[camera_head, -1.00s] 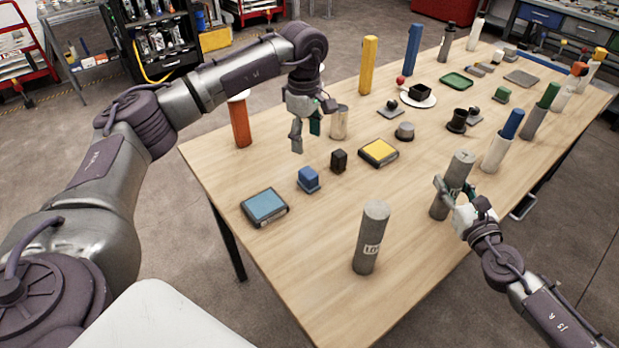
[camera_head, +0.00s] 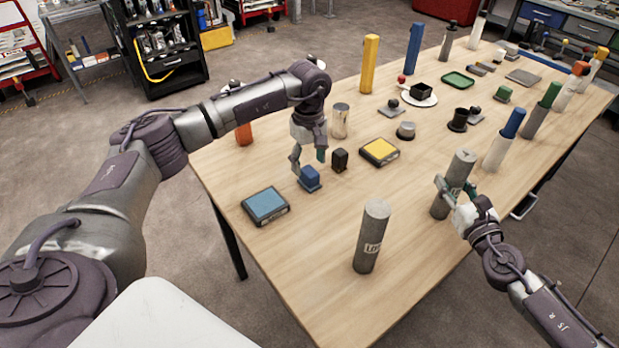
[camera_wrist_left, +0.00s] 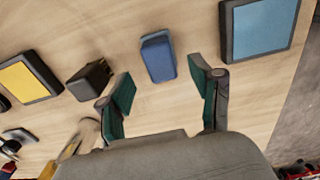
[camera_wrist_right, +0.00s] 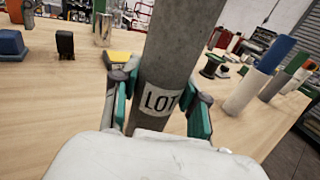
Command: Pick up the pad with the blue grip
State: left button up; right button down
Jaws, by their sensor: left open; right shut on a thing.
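The pad with the blue grip (camera_head: 310,178) is a small flat base with a blue block on top. It stands on the table between a blue-topped square pad and a small black block. In the left wrist view the blue grip (camera_wrist_left: 158,57) lies just beyond the fingertips, roughly between them. My left gripper (camera_head: 309,162) is open and empty, close above and behind the blue grip. My right gripper (camera_head: 456,190) is shut on a grey cylinder (camera_head: 462,166), which stands upright; its "LOT" label shows in the right wrist view (camera_wrist_right: 160,101).
A black block (camera_head: 339,160) stands close to the blue grip. A blue-topped pad (camera_head: 265,204), a yellow-topped pad (camera_head: 379,151) and another grey cylinder (camera_head: 371,240) are nearby. Several tall cylinders stand farther back. The table's front left surface (camera_head: 310,245) is clear.

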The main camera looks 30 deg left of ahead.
aim_at(309, 171)
pick_arm(q)
jog(key=f, duration=0.4)
jog(key=shift+s+d+f, duration=0.15)
jog(key=shift+d+f, duration=0.05)
jog(key=shift+f, duration=0.1)
grip_shut()
